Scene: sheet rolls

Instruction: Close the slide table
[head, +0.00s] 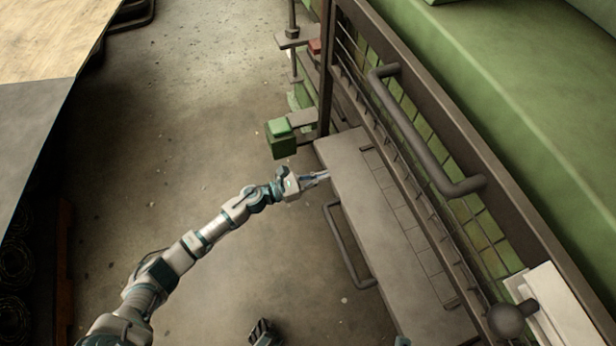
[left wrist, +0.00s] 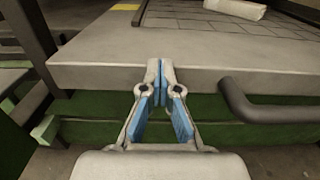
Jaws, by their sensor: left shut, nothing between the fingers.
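The slide table (head: 365,205) is a long pale grey slab standing out along the left side of the green machine. A bent dark handle (head: 342,250) runs along its near left edge; it also shows at the right in the left wrist view (left wrist: 265,112). My left gripper (head: 324,176) is at the table's left edge near the far corner. In the left wrist view my left gripper (left wrist: 160,66) is shut and empty, its tips against or just before the slab's front face. I cannot tell whether they touch.
A dark guard frame with a bent rail (head: 410,130) rises beside the table. A green box (head: 281,140) stands off the far corner. A round dark knob (head: 506,320) is at the lower right.

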